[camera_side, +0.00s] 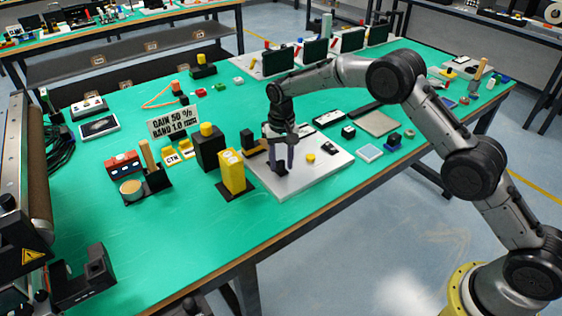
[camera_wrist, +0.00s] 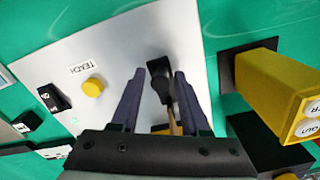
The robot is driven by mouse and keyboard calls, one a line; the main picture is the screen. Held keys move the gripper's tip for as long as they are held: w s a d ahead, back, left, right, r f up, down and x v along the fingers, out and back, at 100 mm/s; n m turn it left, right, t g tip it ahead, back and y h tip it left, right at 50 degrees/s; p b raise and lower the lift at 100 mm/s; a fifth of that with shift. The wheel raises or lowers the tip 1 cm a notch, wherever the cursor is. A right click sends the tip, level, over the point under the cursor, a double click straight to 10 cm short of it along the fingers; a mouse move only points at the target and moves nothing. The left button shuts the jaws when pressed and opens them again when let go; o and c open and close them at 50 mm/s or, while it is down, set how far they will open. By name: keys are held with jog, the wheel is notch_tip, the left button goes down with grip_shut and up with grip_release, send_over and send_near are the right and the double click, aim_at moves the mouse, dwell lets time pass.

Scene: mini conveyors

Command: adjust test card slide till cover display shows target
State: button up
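My gripper (camera_side: 284,164) is low over a light grey panel (camera_side: 318,173), pointing down. In the wrist view its two dark fingers (camera_wrist: 159,76) stand apart on either side of a black knob or slider part (camera_wrist: 158,84). A thin brownish rod (camera_wrist: 172,122) shows below this part, between the fingers. Gaps show beside the part; I cannot tell whether either finger touches it. The panel also carries a yellow button (camera_wrist: 93,87) beside a "TEACH" label (camera_wrist: 79,68) and a black switch (camera_wrist: 54,97). I cannot identify the test card slide or the cover display for certain.
A yellow block (camera_side: 231,171) and a black box with a yellow top (camera_side: 208,148) stand close left of the panel. A sign (camera_side: 173,122) reads gain 50 %, band 1.0. Small items lie right of the panel.

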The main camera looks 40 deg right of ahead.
jog(key=shift+o, duration=0.4)
notch_tip(320, 180, up, 14)
dwell(0.4)
jog(key=shift+f, duration=0.1)
